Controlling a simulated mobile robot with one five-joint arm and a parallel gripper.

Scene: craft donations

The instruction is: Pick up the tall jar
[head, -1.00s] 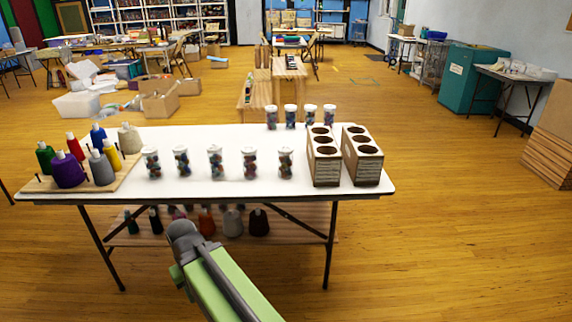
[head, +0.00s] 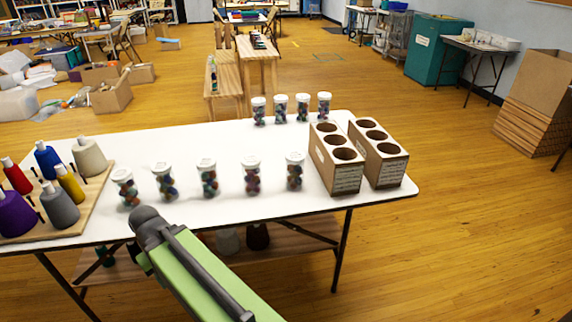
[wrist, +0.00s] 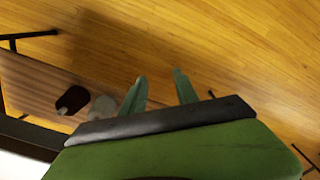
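Several clear jars with white lids and coloured contents stand upright in a front row on the white table (head: 225,140). They include a far-left jar (head: 124,188), a middle jar (head: 208,180) and a far-right jar (head: 294,172). More similar jars (head: 280,109) stand in a back row. Their heights look close; I cannot tell for certain which is the tall jar. My gripper (wrist: 160,74) is open and empty in the wrist view, its two fingers apart over the floor beside the table. The head view shows my arm at the table's front edge, with the fingers hidden.
Two cardboard holders with round holes, a left one (head: 336,172) and a right one (head: 388,168), stand right of the jars. Thread cones (head: 61,208) on a wooden board stand at the left. A lower shelf (wrist: 40,85) holds more cones.

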